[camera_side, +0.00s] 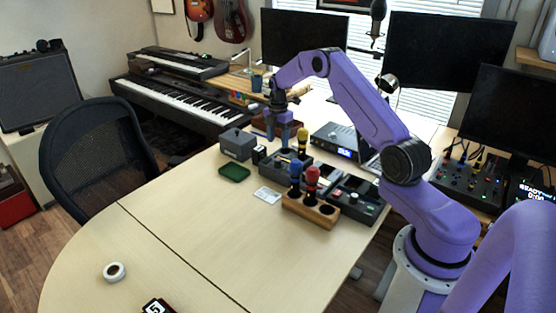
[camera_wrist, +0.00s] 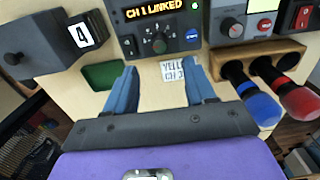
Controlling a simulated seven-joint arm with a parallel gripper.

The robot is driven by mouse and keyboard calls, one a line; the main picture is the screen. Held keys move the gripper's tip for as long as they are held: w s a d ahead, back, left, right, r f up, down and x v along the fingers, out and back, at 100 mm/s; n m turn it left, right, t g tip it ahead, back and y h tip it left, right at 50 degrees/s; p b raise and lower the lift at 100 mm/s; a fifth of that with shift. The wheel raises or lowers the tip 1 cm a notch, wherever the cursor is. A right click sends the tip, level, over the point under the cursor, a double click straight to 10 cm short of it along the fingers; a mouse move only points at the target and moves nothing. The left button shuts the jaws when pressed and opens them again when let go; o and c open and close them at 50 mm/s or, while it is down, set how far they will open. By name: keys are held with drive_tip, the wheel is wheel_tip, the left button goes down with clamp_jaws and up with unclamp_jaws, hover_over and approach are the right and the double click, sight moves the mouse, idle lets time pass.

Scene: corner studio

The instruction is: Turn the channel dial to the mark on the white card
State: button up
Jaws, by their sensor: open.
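The channel dial (camera_wrist: 160,43) is a dark round knob with a green spot on its upper part, on a dark receiver (camera_wrist: 128,44) whose display reads "CH 1 LINKED". The receiver also shows in the side view (camera_side: 266,166). The white card (camera_wrist: 173,69) lies on the table in front of it, reading "YELL" and "CH 3", partly covered by a finger; it also shows in the side view (camera_side: 267,194). My gripper (camera_wrist: 162,72) is open and empty, its blue fingers apart and pointing toward the receiver. In the side view my gripper (camera_side: 279,140) hangs above the back of the table.
A wooden holder (camera_side: 310,210) bears blue and red microphones at right; a yellow-topped microphone (camera_side: 303,139) stands behind. The table's front is mostly clear, with a tape roll (camera_side: 115,271).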

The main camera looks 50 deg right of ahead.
sight(278, 160)
wheel_tip(278, 160, down, 9)
drive_tip(key=shift+f, duration=0.15)
idle(0.4)
clamp_jaws()
